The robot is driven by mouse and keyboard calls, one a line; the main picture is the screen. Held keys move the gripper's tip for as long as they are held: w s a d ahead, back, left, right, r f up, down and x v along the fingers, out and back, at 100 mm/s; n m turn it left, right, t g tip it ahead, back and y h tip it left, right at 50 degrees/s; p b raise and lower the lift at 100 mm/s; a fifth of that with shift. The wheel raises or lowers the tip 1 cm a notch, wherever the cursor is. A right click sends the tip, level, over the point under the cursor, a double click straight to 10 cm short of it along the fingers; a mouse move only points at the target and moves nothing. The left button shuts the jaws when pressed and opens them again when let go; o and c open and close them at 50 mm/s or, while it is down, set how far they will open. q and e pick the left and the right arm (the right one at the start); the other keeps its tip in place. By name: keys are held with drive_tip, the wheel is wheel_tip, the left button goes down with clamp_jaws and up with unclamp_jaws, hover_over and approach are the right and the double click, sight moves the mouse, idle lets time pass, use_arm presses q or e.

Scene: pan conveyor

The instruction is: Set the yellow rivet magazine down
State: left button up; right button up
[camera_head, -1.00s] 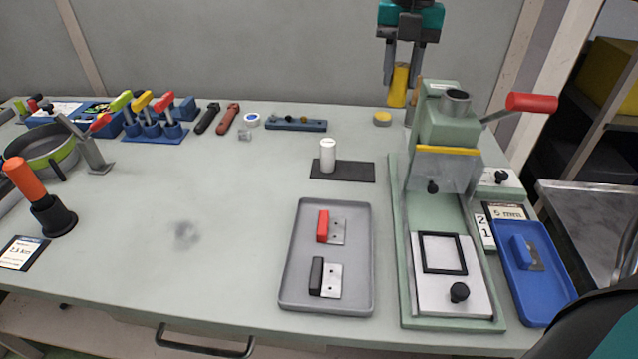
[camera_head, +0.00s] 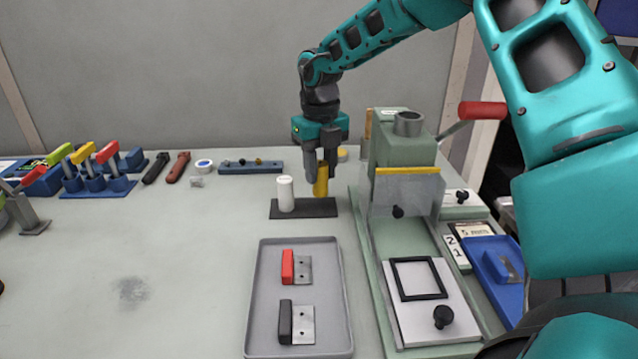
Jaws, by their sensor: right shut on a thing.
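The yellow rivet magazine (camera_head: 321,182) is an upright yellow cylinder between the fingers of my right gripper (camera_head: 320,169). The gripper points down and is shut on its upper part. The magazine's lower end is at the back right part of the black mat (camera_head: 309,211); I cannot tell whether it touches the mat. A white cylinder (camera_head: 286,195) stands upright on the mat's left part, a small gap left of the magazine. My left gripper is not in view.
The green press (camera_head: 401,150), with a red-handled lever (camera_head: 482,111), stands just right of the mat. A grey tray (camera_head: 262,318) with a red-handled and a black-handled part lies in front. A blue rack (camera_head: 250,168) is behind.

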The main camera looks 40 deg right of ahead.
sight(320, 181)
drive_tip(key=shift+f, duration=1.55)
drive_tip(key=shift+f+b, duration=0.2)
drive_tip(key=shift+b, duration=0.15)
drive_tip(key=o, duration=0.9)
drive_tip(key=shift+o, duration=0.2)
drive_tip(key=shift+r, duration=0.15)
drive_tip(key=shift+r+p, duration=0.3)
drive_tip(key=shift+p, duration=0.1)
wheel_tip(320, 181, up, 11)
drive_tip(key=shift+f+p, duration=0.15)
drive_tip(key=shift+p, duration=0.4)
drive_tip(key=shift+r, duration=0.45)
